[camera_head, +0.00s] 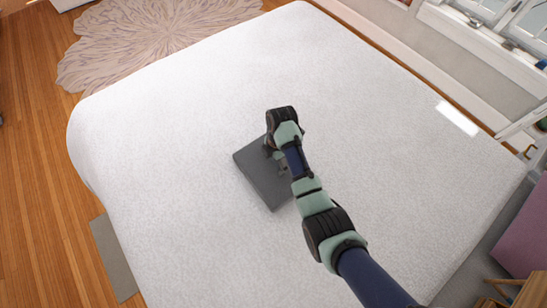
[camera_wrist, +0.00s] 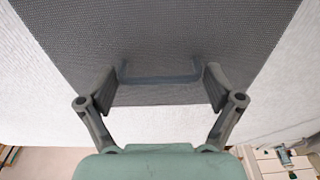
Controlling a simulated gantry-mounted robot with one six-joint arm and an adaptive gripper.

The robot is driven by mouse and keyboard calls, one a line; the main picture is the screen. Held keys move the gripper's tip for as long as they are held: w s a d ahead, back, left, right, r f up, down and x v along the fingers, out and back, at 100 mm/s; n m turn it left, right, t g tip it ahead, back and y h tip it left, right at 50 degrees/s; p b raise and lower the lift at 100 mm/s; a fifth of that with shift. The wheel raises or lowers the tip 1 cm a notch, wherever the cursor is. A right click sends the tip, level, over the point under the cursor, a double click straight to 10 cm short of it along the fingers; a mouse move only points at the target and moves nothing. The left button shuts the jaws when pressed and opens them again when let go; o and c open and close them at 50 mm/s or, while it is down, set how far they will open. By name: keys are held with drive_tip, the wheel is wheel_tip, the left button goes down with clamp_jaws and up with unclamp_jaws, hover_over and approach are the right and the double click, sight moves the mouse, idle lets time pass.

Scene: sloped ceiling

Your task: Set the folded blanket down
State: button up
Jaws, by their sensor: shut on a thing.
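The folded blanket (camera_head: 262,178) is a dark grey, flat, squarish block near the middle of the white bed (camera_head: 180,110) in the head view. My gripper (camera_head: 276,152) is at its upper right side, and my arm hides part of that side. In the wrist view, the blanket (camera_wrist: 160,35) fills the upper middle, with a fine woven texture. My gripper (camera_wrist: 160,88) has its two fingers at the blanket's near edge, shut on it. A thin U-shaped grey strip shows between the fingers. I cannot tell whether the blanket touches the bed or hangs just above it.
The bed surface around the blanket is bare on all sides. A pale round rug (camera_head: 140,40) and wooden floor (camera_head: 30,150) lie beyond its left edge. A grey mat (camera_head: 113,260) is at lower left. A window (camera_head: 500,20) and wall border the right.

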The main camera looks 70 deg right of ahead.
drive_tip(key=shift+w, duration=0.1)
drive_tip(key=shift+f, duration=0.15)
drive_tip(key=o, duration=1.5)
wheel_tip(320, 180, up, 12)
drive_tip(key=d+p, duration=0.1)
drive_tip(key=p, duration=0.2)
drive_tip(key=shift+s+d, duration=0.2)
drive_tip(key=shift+s, duration=0.2)
